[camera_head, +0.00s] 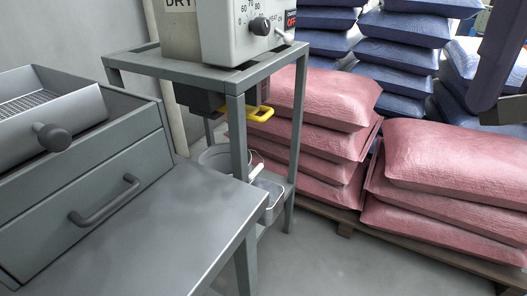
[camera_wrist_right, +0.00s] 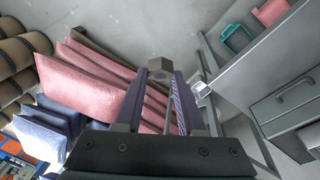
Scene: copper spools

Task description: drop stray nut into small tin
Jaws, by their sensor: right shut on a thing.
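A brownish six-sided nut (camera_wrist_right: 160,71) is between the fingertips of my right gripper (camera_wrist_right: 160,76) in the right wrist view. The gripper is shut on it, and the nut's far end sticks out past the tips. The nut is held in the air with floor and pink sacks behind it. In the head view only a dark part of my right arm shows at the upper right; the nut is not visible there. My left gripper is in neither view. I cannot pick out a small tin for certain in either view.
A grey metal stand (camera_head: 237,118) carries a control box (camera_head: 222,35), with grey containers (camera_head: 272,198) on its lower shelf. A grey bench (camera_head: 150,225) stands at left. Pink sacks (camera_head: 455,160) lie on a pallet at right. A teal crate (camera_wrist_right: 237,40) is on the floor.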

